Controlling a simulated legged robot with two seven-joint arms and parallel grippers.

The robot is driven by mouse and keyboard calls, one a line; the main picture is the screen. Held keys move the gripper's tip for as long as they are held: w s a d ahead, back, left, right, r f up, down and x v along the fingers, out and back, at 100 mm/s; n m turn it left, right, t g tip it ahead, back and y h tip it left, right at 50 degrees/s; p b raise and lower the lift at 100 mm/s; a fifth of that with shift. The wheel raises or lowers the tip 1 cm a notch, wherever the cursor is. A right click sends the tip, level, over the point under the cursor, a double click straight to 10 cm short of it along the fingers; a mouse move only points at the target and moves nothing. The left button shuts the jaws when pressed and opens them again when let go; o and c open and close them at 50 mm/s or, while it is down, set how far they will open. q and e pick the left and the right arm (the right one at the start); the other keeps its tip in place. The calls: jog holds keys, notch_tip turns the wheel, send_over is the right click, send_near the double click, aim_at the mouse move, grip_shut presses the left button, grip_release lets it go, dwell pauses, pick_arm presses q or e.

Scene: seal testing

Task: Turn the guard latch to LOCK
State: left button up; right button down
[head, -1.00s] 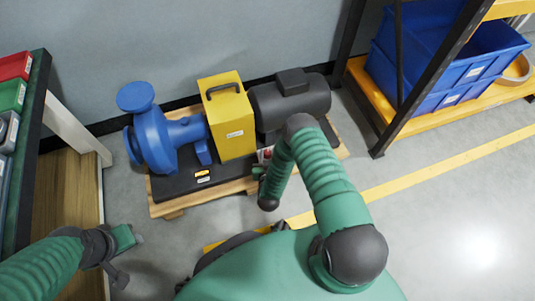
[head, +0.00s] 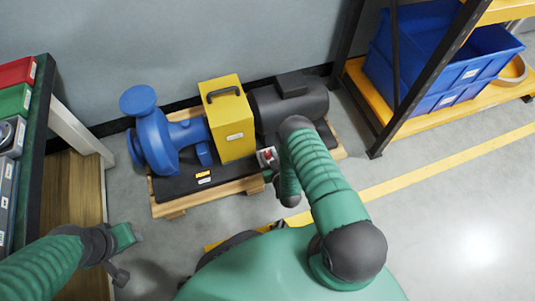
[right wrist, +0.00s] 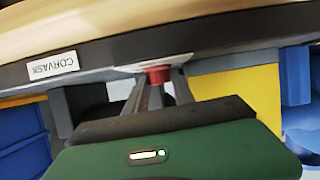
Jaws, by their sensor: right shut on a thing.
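The guard latch is a small red piece on a light plate (head: 267,156), low on the pump base beside the yellow guard (head: 231,122). In the right wrist view the red latch (right wrist: 157,74) sits between the fingertips of my right gripper (right wrist: 158,92), which is shut on it. In the head view my right gripper (head: 271,172) is at the plate, mostly hidden by my own forearm. The latch's exact angle and any LOCK mark cannot be read. My left gripper (head: 130,236) hangs at lower left, away from the pump; its fingers are too small to judge.
A blue pump (head: 160,140) and dark motor (head: 290,103) flank the guard on a wooden pallet (head: 215,196). A shelf with blue bins (head: 440,75) stands right. A workbench with red and green bins (head: 15,100) stands left. The floor at right is clear.

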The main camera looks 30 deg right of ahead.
jog(key=shift+s+d+n+y, duration=0.1)
jog(key=shift+d+n+y, duration=0.05)
jog(key=shift+n+y, duration=0.9)
jog(key=shift+f+y, duration=0.1)
jog(key=shift+y, duration=0.15)
jog(key=c, duration=1.1)
grip_release()
jog(key=shift+o, duration=0.2)
jog(key=shift+p, duration=0.3)
jog(key=shift+s+r, duration=0.15)
jog(key=shift+r, duration=0.05)
jog(key=p+v, duration=0.8)
jog(key=v, duration=0.8)
jog(key=shift+s+f, duration=0.25)
jog(key=shift+s, duration=0.05)
